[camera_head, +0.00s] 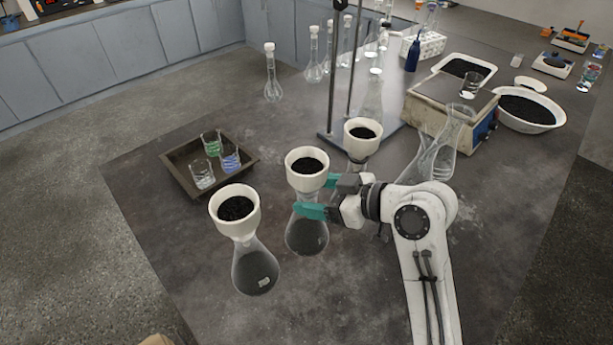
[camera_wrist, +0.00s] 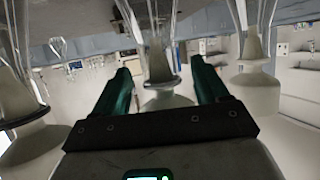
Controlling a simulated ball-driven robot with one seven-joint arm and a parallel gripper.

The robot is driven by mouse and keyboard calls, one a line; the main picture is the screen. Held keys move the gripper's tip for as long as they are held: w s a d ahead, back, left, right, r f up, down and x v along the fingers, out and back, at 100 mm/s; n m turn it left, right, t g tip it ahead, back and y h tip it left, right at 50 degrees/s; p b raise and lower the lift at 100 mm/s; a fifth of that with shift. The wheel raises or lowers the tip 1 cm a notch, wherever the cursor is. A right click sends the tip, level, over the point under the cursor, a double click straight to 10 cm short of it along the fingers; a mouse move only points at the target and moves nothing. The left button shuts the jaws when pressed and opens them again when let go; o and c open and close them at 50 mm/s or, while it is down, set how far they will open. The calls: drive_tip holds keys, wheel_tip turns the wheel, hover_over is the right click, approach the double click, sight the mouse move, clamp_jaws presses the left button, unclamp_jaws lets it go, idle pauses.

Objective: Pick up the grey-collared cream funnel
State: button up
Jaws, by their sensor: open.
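Three cream funnels filled with dark grains stand in glass flasks: a left one (camera_head: 234,222), a middle one (camera_head: 307,178) and a right one (camera_head: 363,146). My gripper (camera_head: 316,196) is open, with its teal fingers at the neck of the middle funnel. In the wrist view, which is upside down, the middle funnel (camera_wrist: 165,101) with a dark grey ring sits between my open fingers (camera_wrist: 162,72). Another funnel (camera_wrist: 35,140) there also has a dark ring. The third (camera_wrist: 255,95) shows no clear dark ring. Contact with the fingers cannot be told.
A brown tray (camera_head: 178,181) with several small beakers lies at the left. Empty glass flasks (camera_head: 443,150) are right of my gripper. The table's left front is clear.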

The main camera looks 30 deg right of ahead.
drive_tip(key=shift+x, duration=1.3)
drive_tip(key=shift+c, duration=0.4)
drive_tip(key=c, duration=1)
